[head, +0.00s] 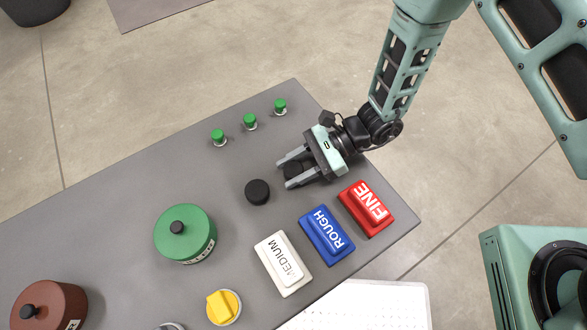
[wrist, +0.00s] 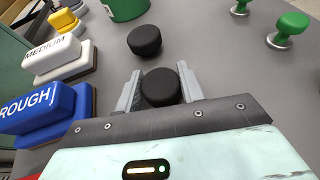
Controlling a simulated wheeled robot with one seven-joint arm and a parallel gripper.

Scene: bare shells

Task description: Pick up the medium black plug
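Two black round plugs are on the grey table. One plug (head: 292,170) is between the fingers of my gripper (head: 284,173); in the wrist view this plug (wrist: 160,88) sits between the two grey fingers (wrist: 158,84). There is little or no gap at its sides, and I cannot tell whether the fingers press on it. Its base is hidden. The other plug (head: 257,191) stands free just beyond the fingertips, and it also shows in the wrist view (wrist: 144,40). No size mark shows on either plug.
A red FINE block (head: 367,208), blue ROUGH block (head: 327,236) and white MEDIUM block (head: 284,264) line the near side. Three green knobs (head: 249,121) stand at the far side. A green cylinder (head: 184,233), yellow knob (head: 223,307) and brown cylinder (head: 50,305) are farther left.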

